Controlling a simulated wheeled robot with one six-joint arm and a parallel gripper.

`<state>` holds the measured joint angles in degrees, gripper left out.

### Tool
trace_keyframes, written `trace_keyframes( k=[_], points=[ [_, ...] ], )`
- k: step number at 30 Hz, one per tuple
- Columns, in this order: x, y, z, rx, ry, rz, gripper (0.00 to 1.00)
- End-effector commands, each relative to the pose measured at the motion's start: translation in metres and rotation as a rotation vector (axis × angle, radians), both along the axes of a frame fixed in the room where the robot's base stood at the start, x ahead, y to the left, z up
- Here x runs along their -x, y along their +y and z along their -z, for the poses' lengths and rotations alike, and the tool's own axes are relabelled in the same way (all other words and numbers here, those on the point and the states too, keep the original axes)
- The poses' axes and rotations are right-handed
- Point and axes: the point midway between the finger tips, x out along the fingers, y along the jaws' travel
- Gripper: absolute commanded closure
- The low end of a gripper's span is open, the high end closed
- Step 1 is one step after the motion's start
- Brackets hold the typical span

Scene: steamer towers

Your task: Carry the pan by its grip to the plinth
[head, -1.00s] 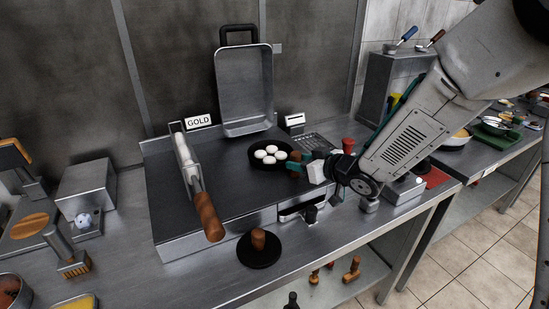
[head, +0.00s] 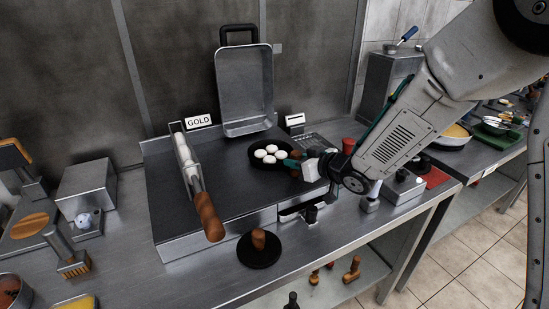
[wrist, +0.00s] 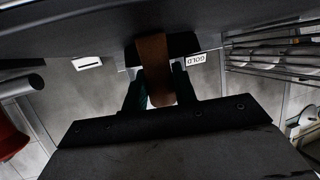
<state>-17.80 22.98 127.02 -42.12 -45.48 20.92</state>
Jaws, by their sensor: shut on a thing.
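The pan (head: 253,161) is small, round and black, with several white round pieces in it. It is over the right part of the dark griddle top, and I cannot tell whether it touches the surface. My gripper (head: 294,164) is at the pan's right side, shut on its brown grip. In the wrist view the brown grip (wrist: 154,60) runs between the two dark fingers of my gripper (wrist: 160,92). The fingers hide part of the grip in the head view. I cannot tell which thing is the plinth.
The griddle (head: 226,176) carries a rack with a wooden handle (head: 209,217) at left and a tall metal tray (head: 244,90) behind. A GOLD sign (head: 199,121) stands beside the tray. A black disc with a wooden knob (head: 258,251) lies in front. The griddle's middle is clear.

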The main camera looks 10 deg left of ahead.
Motion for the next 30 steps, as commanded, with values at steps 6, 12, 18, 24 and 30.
trace_keyframes(
  k=[6, 12, 18, 24, 30],
  points=[
    [-0.001, 0.000, -0.009, -0.002, -0.003, 0.000, 1.00],
    [-0.001, 0.000, -0.015, -0.002, -0.004, -0.001, 1.00],
    [-0.001, 0.000, -0.022, -0.003, -0.004, 0.000, 1.00],
    [-0.001, 0.000, -0.028, -0.002, -0.004, -0.001, 1.00],
    [-0.001, 0.000, -0.034, -0.002, -0.003, 0.000, 1.00]
  ],
)
